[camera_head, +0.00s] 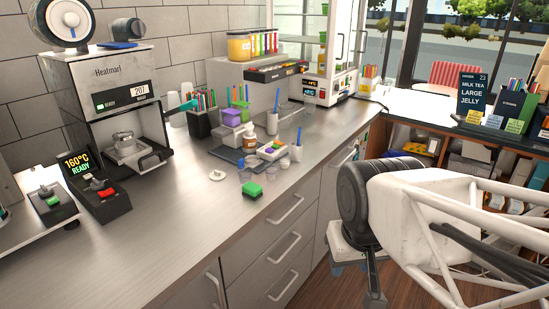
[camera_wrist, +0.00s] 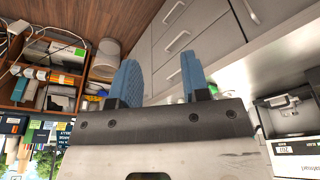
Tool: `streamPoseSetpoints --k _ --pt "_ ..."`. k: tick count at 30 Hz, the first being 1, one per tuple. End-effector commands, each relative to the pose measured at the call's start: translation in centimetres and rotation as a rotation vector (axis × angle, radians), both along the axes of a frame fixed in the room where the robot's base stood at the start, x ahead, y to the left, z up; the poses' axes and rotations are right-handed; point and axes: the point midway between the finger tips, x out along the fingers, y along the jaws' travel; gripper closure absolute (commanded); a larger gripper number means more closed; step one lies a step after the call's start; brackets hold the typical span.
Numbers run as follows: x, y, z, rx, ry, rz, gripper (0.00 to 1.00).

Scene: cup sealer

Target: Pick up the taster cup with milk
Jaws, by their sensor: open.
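Small clear taster cups (camera_head: 245,174) stand on the counter between the dark tray and the green sponge. They are too small to tell which one holds milk. My gripper (camera_head: 348,268) hangs in front of the counter over the wooden floor, to the right of the cups and apart from them. In the wrist view my gripper (camera_wrist: 158,80) shows two blue fingers spread apart with nothing between them. No cup can be made out in the wrist view.
The sealer machine (camera_head: 115,95) is at the left. The front counter (camera_head: 170,220) is bare. Drawers (camera_head: 285,255) face my gripper.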

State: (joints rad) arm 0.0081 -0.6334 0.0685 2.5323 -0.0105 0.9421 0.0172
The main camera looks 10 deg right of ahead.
Motion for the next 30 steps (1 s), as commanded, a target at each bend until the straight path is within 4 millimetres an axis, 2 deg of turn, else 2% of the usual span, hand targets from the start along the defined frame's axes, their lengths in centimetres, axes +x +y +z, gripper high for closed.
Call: streamPoseSetpoints --k 13,21,30 --pt "0.00 0.00 0.00 0.000 0.000 0.000 0.57" --pt "0.00 0.00 0.00 0.000 0.000 0.000 0.16" --pt "0.05 0.02 0.01 0.001 0.000 -0.002 0.15"
